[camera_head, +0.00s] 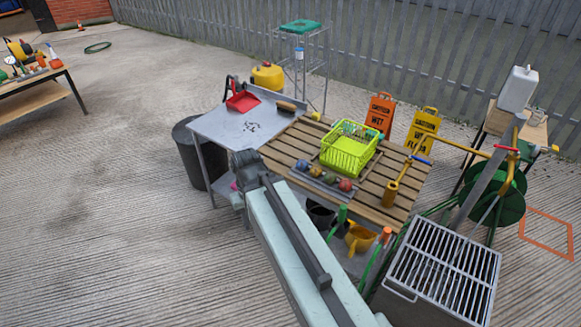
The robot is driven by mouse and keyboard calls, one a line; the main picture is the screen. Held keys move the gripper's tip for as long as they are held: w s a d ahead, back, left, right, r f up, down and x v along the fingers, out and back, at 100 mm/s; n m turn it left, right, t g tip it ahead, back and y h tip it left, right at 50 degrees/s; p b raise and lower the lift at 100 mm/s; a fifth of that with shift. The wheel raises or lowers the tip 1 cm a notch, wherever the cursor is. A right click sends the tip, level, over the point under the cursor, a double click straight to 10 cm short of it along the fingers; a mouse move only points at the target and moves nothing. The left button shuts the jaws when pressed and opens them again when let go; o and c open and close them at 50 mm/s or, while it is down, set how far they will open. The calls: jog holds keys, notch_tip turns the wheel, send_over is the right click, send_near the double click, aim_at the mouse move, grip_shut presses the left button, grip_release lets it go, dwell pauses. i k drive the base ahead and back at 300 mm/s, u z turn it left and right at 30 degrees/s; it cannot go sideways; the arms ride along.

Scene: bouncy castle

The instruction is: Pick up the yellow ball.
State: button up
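A row of small balls lies in a grey tray (322,189) on the slatted wooden top. A dull yellow ball (315,171) sits between a blue ball (302,165) at the left and a green ball (330,178). A red ball (345,185) is at the right end. The balls are small, so the exact shades are hard to tell. My pale arm reaches up from the bottom, and my gripper (244,168) seems to be at its dark far end, left of the tray and apart from the balls. Its fingers cannot be made out.
A lime basket (346,154) stands behind the tray. A brass-coloured tool (390,193) stands on the slats at the right. The grey tabletop (232,128) holds a red dustpan (243,101) and a brush. A metal grate (445,265) is at the lower right. Open concrete lies left.

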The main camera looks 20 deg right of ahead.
aim_at(315, 171)
jog(key=u, duration=0.6)
jog(key=i, duration=1.9)
jog(key=z, duration=0.25)
jog(key=k, duration=0.6)
jog(key=u, duration=0.4)
jog(key=k, duration=0.1)
jog(key=z, duration=0.6)
jog(key=i, duration=0.7)
jog(key=u, duration=0.1)
